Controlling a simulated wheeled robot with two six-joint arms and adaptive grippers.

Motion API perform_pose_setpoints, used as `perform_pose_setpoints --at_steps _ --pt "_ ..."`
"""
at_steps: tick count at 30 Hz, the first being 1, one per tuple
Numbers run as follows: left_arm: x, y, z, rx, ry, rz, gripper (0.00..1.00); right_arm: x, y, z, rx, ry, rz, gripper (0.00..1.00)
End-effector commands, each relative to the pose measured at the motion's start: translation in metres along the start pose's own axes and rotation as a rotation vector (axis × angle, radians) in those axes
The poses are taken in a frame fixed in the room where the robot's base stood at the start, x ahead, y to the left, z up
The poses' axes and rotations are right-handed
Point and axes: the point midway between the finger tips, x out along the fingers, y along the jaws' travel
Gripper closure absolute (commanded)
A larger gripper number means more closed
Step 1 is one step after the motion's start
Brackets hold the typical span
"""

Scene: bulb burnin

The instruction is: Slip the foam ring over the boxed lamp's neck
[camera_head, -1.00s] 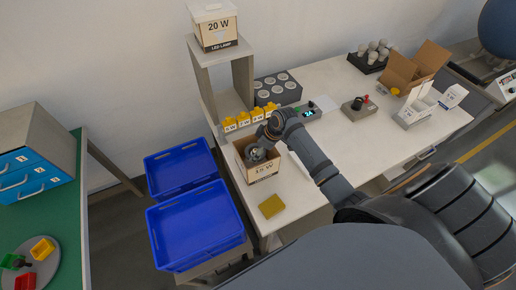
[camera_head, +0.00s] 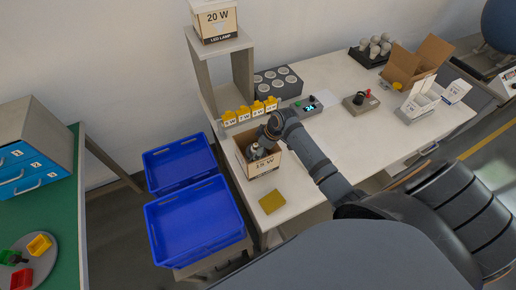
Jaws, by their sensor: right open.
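An open cardboard box (camera_head: 263,168) marked with a wattage stands at the near left of the white bench. My right gripper (camera_head: 254,154) points down into the mouth of this box. It is open, though its fingertips are small and partly hidden by the box and the wrist. The lamp and its neck cannot be made out inside the box. I cannot pick out a foam ring. A flat yellow square pad (camera_head: 272,202) lies on the bench in front of the box, with no hole visible in it. My left gripper is out of view.
Blue crates (camera_head: 196,225) stand left of the bench (camera_head: 300,190). Yellow bins (camera_head: 243,114) and a grey shelf (camera_head: 204,68) with a 20 W box (camera_head: 216,22) stand behind. A lit control unit (camera_head: 309,107) sits behind my arm. The bench is clear around the pad.

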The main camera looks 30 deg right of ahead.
Motion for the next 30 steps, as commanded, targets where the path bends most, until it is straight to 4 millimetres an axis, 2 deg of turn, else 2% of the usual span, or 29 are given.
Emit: perform_pose_setpoints --at_steps 5,8,11,18,21,25,30 --pt "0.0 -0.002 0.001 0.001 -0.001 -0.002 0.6 -0.001 0.0 0.0 0.0 -0.001 0.0 0.0" --pt "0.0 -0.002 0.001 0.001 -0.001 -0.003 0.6 -0.008 0.002 0.001 0.0 -0.001 0.003 0.0" --pt "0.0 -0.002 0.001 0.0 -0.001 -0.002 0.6 -0.027 0.002 0.001 -0.003 -0.002 0.005 0.0" --pt "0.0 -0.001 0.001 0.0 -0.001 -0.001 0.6 -0.085 0.002 0.001 -0.005 -0.003 0.006 0.0" --pt "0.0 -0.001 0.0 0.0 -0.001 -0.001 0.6 -0.103 0.002 0.001 -0.003 -0.003 0.004 0.0" --pt "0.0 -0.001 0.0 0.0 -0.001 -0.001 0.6 -0.116 0.001 0.001 -0.001 -0.002 0.002 0.0" --pt "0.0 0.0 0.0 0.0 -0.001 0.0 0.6 -0.12 0.0 0.0 0.0 -0.001 0.0 0.0"
